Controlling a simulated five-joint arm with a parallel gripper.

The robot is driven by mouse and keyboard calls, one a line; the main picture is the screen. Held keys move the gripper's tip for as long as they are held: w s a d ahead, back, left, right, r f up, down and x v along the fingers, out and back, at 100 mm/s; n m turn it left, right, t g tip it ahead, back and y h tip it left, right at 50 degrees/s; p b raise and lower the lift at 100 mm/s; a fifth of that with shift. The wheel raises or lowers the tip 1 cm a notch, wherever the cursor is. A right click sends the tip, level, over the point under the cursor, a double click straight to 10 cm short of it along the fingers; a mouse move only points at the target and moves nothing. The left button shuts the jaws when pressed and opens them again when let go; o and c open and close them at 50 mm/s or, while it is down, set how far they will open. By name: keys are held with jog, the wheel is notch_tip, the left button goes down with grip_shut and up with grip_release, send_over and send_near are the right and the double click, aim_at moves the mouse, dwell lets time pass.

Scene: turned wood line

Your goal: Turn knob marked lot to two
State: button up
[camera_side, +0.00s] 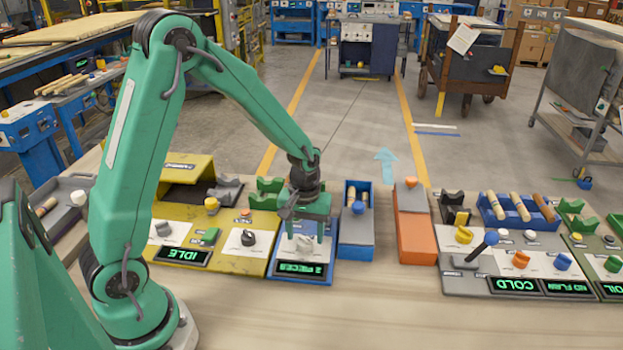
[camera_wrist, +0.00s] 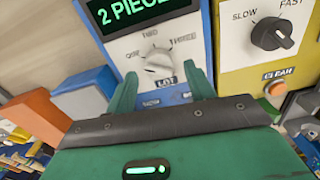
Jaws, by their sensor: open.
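The lot knob (camera_wrist: 158,62) is pale grey-white, on a white panel above a label reading LOT (camera_wrist: 167,82) in the wrist view. Small words sit around its dial, hard to read. The display (camera_wrist: 145,10) above it reads "2 PIECE", its end cut off. In the side view the knob (camera_side: 304,243) sits on the blue unit with its lit display (camera_side: 299,269) in front. My gripper (camera_wrist: 160,80) is open, its green fingers on either side of the knob's lower part in that view. I cannot tell whether they touch it. My gripper (camera_side: 305,222) is above the blue unit in the side view.
A yellow unit with a black SLOW/FAST knob (camera_wrist: 272,34) and an orange button (camera_wrist: 277,89) stands close beside. In the side view, a blue box (camera_side: 356,228) and an orange block (camera_side: 411,225) stand to the right. The bench front is clear.

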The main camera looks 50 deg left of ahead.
jog(key=shift+f, duration=0.7)
jog(key=c, duration=1)
jog(key=shift+m, duration=0.3)
jog(key=m, duration=0.5)
jog(key=shift+d+m, duration=0.1)
jog(key=shift+m, duration=0.3)
jog(key=m, duration=0.5)
jog(key=shift+d+m, duration=0.1)
jog(key=shift+m, duration=0.2)
